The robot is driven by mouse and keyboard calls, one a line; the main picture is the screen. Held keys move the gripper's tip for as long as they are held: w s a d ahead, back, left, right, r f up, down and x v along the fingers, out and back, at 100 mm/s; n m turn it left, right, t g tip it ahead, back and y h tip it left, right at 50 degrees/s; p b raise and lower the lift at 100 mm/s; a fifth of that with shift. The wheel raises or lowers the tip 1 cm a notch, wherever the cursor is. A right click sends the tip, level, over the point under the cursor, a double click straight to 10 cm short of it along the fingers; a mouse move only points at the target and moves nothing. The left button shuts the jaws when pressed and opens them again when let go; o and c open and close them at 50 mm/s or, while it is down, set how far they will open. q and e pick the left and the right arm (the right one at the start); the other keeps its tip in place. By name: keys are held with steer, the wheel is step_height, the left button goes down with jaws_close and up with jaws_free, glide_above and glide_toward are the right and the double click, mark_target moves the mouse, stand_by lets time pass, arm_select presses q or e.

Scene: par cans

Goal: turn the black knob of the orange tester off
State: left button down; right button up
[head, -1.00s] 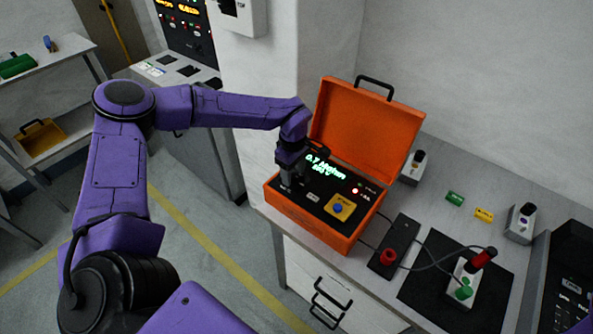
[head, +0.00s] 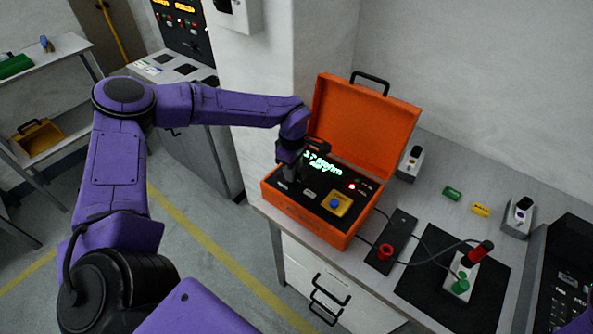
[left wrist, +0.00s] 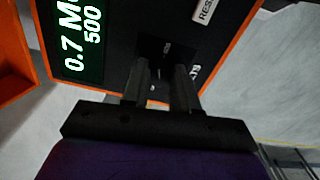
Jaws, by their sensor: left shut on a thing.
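The orange tester (head: 311,224) stands open on the grey bench, its lid up at the back. Its black panel has a lit display (head: 322,164), a red lamp (head: 351,187) and a blue button on a yellow plate (head: 334,204). In the left wrist view the display (left wrist: 80,35) shows "0.7 M" and "500". My left gripper (head: 287,181) points down at the left part of the panel. In the left wrist view its fingers (left wrist: 162,78) are close around the black knob (left wrist: 164,48), which is dark and mostly hidden. My right gripper is out of view.
Right of the tester are a black strip with a red socket (head: 386,251), a dark mat (head: 437,294) and a device with red and green plugs (head: 467,273), joined by cables. The raised lid (head: 366,120) stands close behind my gripper.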

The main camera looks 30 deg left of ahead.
arm_select(q)
steer(key=n, duration=0.4)
steer(key=shift+a+b, duration=0.25)
steer(key=shift+b, duration=0.15)
steer(key=n+b, duration=0.1)
steer(key=n, duration=0.4)
steer(key=shift+f, duration=0.1)
steer(key=n+b, duration=0.1)
steer(key=n, duration=0.3)
steer(key=shift+n+b, duration=0.3)
steer(key=shift+b, duration=0.1)
steer(key=n+b, duration=0.2)
steer(key=n, duration=0.2)
steer(key=shift+f, duration=0.15)
steer(key=n+b, duration=0.2)
steer(key=n, duration=0.3)
steer(key=shift+s+f+b, duration=0.1)
steer(key=shift+b, duration=0.25)
steer(key=n+b, duration=0.2)
steer(key=n, duration=0.1)
steer(key=shift+n, duration=0.3)
steer(key=n+b, duration=0.5)
steer(key=n, duration=0.1)
steer(key=shift+d+n+b, duration=0.1)
steer(key=shift+n+b, duration=1.1)
steer(key=shift+n, duration=0.1)
